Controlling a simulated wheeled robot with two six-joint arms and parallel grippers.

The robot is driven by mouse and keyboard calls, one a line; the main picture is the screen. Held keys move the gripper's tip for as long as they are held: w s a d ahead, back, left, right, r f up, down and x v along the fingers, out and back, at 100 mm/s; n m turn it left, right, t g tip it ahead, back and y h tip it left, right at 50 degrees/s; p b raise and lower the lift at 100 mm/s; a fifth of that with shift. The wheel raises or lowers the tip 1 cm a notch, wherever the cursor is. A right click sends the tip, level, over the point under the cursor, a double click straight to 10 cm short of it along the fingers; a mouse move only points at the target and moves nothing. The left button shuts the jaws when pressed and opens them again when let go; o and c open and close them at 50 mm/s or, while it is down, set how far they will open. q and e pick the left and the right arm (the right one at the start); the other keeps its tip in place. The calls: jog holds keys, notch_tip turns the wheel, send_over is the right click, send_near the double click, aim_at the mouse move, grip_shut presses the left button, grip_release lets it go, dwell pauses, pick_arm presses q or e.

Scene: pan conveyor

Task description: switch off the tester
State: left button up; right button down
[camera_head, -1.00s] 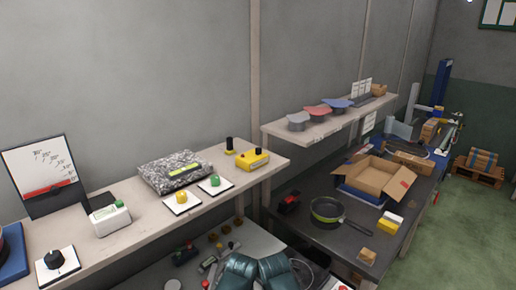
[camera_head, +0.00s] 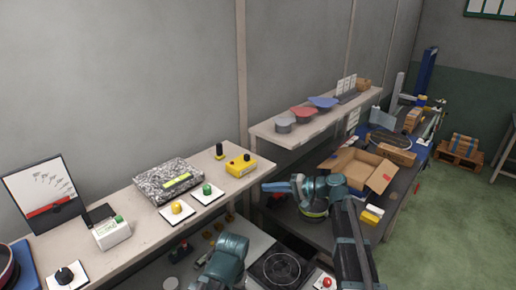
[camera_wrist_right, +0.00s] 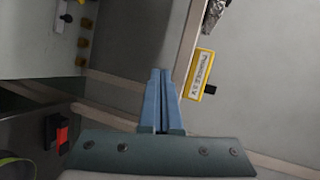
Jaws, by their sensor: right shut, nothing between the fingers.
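A yellow box (camera_head: 241,166) with black knobs on top sits near the right end of the pale shelf; it looks like the tester, though I cannot be sure. It also shows in the right wrist view as a yellow box (camera_wrist_right: 201,74) with a printed white label and a dark knob at its side. My right gripper (camera_head: 265,187) points left, just right of and below the shelf end, apart from the box. Its blue fingers (camera_wrist_right: 160,72) are shut and empty. My left gripper is out of view; only part of that arm shows.
A cardboard box (camera_head: 375,172) is on the bench at right.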

aim_at(247, 158)
jog(key=w+d+r+m+t+y+p, duration=0.1)
jog(key=w+d+r+m+t, duration=0.1)
jog(key=w+d+r, duration=0.3)
notch_tip(247, 158, up, 3)
jog(key=d+t, duration=0.1)
jog(key=d, duration=0.1)
jog(key=shift+w+d+y, duration=0.25)
jog(key=shift+d+y, duration=0.05)
jog(key=shift+y, duration=0.1)
jog(key=x, duration=0.9)
jog(key=shift+w+a, duration=0.25)
jog(key=shift+s+a, duration=1.1)
jog(key=shift+a, duration=0.1)
jog(key=shift+s+a, duration=0.25)
jog(key=shift+a, duration=0.15)
